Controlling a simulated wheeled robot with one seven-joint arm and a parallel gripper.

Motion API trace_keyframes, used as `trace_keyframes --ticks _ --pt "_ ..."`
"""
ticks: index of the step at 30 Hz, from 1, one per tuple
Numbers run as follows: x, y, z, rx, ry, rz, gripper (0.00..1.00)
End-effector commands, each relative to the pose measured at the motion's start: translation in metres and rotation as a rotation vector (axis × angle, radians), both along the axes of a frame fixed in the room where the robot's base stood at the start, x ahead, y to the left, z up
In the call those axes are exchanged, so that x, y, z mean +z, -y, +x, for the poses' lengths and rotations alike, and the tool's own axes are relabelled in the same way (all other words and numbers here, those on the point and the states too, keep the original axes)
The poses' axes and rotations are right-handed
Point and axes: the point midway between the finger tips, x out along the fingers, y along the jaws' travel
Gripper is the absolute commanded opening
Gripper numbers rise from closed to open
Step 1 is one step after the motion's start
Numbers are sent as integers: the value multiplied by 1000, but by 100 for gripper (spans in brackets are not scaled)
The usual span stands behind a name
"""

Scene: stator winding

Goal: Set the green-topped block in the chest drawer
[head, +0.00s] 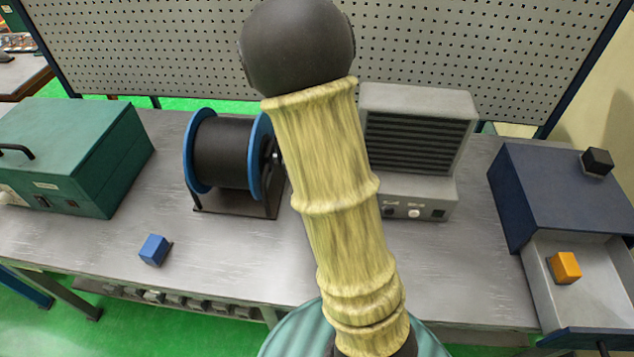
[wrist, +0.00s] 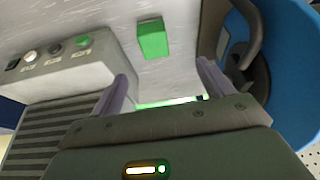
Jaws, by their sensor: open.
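The green-topped block (wrist: 153,38) lies on the grey bench in the wrist view, just beyond my fingertips and roughly in line with the gap between them. The head view does not show it; my arm covers the middle of the bench there. My gripper (wrist: 163,72) is open and empty, its two fingers spread apart with bench visible between them. It is hidden in the head view. The navy chest (head: 560,185) stands at the right end of the bench. Its drawer (head: 540,300) is pulled open toward the front, with an orange block (head: 564,267) inside.
A grey vented unit (head: 418,130) with buttons and a blue-rimmed spool (head: 225,153) stand at the back near my gripper. A blue block (head: 154,250) lies front left. A teal case (head: 75,155) is far left. A black block (head: 597,161) sits on the chest.

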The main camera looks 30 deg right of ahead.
Motion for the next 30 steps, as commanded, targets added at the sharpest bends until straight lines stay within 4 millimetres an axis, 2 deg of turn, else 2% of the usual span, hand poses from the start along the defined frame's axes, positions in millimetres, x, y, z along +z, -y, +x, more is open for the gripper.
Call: trace_keyframes --ticks 3,14,17,30 --pt "4 10 7 -34 11 -18 80" --pt "-1 11 8 -34 12 -17 80" --pt "-10 13 10 -36 9 -17 80" --pt "-72 28 31 -34 9 -15 80"
